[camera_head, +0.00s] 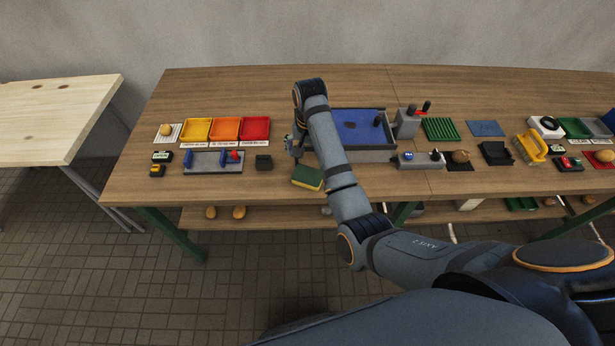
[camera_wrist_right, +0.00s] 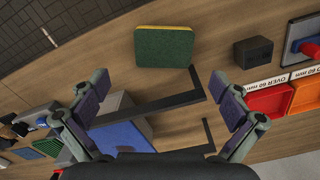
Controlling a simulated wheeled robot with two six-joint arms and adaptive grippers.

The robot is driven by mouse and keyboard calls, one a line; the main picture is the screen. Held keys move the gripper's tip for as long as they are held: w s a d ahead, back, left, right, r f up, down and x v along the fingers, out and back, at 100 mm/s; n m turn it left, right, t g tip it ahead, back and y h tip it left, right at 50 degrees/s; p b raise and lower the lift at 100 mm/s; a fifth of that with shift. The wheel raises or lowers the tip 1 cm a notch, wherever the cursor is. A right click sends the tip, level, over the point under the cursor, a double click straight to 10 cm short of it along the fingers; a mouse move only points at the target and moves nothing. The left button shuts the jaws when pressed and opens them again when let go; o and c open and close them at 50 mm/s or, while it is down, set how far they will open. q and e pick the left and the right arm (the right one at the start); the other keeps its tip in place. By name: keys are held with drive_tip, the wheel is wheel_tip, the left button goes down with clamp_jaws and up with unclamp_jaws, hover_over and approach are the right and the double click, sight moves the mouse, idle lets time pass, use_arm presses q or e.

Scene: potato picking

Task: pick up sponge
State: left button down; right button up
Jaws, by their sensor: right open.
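The sponge (camera_head: 307,178) is green on top with a yellow side and lies flat near the front edge of the wooden table. In the right wrist view, the sponge (camera_wrist_right: 164,47) lies beyond the fingertips, near the top middle. My right gripper (camera_head: 295,152) hangs over the table just behind the sponge, partly hidden by its own arm. In its wrist view, the right gripper (camera_wrist_right: 160,88) has its fingers spread wide with nothing between them. It does not touch the sponge. My left gripper is not in view.
A grey box with a blue floor (camera_head: 383,148) stands right behind my right arm. A small black block (camera_head: 263,162) sits left of the sponge. Yellow, orange and red trays (camera_head: 256,129) lie further left. Bare table (camera_head: 250,95) shows at the back.

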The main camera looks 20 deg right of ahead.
hover_over(307, 176)
wheel_tip(307, 176, down, 5)
drive_tip(key=shift+d+r+p, duration=0.15)
drive_tip(key=shift+r+p, duration=0.05)
drive_tip(key=shift+p, duration=0.25)
drive_tip(key=shift+f+p, duration=0.3)
drive_tip(key=shift+f, duration=0.15)
wheel_tip(307, 176, down, 4)
drive_tip(key=shift+f+p, duration=0.2)
drive_tip(key=shift+p, duration=0.15)
drive_tip(key=c, duration=0.5)
drive_tip(key=shift+r, duration=0.15)
